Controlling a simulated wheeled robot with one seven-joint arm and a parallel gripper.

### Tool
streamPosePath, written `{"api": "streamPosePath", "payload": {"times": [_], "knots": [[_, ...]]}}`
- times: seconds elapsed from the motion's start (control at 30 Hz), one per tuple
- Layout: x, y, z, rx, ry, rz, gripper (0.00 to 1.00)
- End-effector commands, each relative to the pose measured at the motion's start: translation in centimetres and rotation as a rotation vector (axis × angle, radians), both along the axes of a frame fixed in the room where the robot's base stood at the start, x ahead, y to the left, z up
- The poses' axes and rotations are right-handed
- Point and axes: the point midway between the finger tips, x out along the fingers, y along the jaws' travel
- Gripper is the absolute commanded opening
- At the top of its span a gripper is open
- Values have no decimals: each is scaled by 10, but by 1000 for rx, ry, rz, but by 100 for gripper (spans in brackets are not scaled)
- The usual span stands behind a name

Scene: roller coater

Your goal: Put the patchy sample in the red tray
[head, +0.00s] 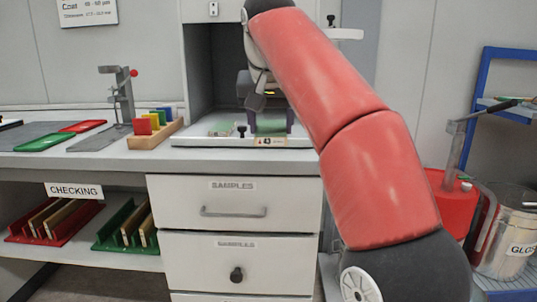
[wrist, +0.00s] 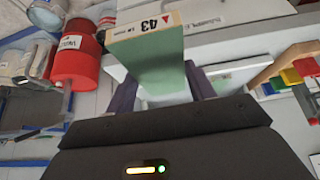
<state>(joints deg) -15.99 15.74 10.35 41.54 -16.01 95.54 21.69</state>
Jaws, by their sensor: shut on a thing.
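My gripper (head: 269,122) is in the grey booth above the bench, pointing down. It is shut on a pale green sample panel (head: 270,126), which has a cream label strip reading 43 along its lower edge. In the wrist view my gripper (wrist: 160,82) has its purple fingers on either side of the green panel (wrist: 165,72). I cannot tell from these views whether its coating is patchy. A flat red tray (head: 83,126) lies on the bench at the left, beside a green tray (head: 45,142).
A wooden block (head: 157,133) with coloured pieces and a metal stand (head: 124,95) are between the booth and trays. Red (head: 55,220) and green (head: 124,226) racks of panels sit on the shelf below. A red can (head: 455,205) stands at the right.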

Motion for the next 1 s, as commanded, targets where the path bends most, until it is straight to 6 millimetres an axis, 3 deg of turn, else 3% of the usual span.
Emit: {"api": "streamPosePath", "payload": {"times": [0.07,0.23,0.47,0.67,1.0], "knots": [[-2,-2,-5,0,1,-1,31],[-3,-13,-41,-2,3,-1,31],[-4,-34,-115,-2,3,3,31],[-5,-59,-205,-1,7,8,31],[-9,-114,-402,0,17,19,31]]}}
